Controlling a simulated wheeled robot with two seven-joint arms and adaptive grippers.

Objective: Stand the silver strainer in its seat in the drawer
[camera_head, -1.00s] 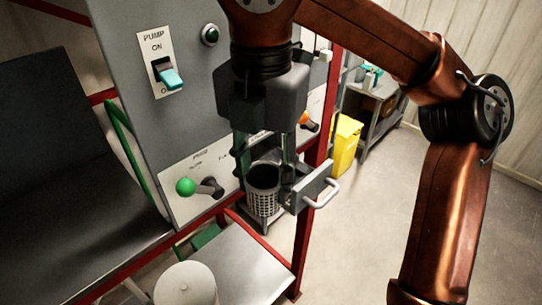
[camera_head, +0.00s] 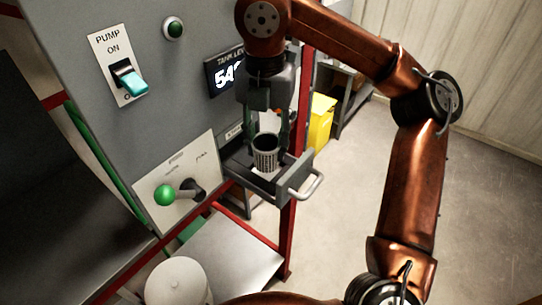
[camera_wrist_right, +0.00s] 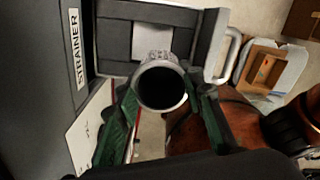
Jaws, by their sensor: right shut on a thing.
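The silver strainer (camera_head: 265,158), a perforated cup with a dark open mouth, is upright between the fingers of my right gripper (camera_head: 268,138), which is shut on it. In the right wrist view I look down into the strainer (camera_wrist_right: 160,88), with a green finger on each side. The drawer (camera_head: 285,180) is pulled out of the grey panel, and the strainer is over its tray. A pale square (camera_wrist_right: 152,40) shows on the drawer floor beside the strainer. My left gripper is not in view.
The drawer's handle (camera_head: 306,187) sticks out at its front. A green-knobbed lever (camera_head: 166,195) and a pump switch (camera_head: 130,82) are on the panel to the left. A red post (camera_head: 289,230) stands below the drawer. A white round-topped container (camera_head: 176,283) is at the bottom.

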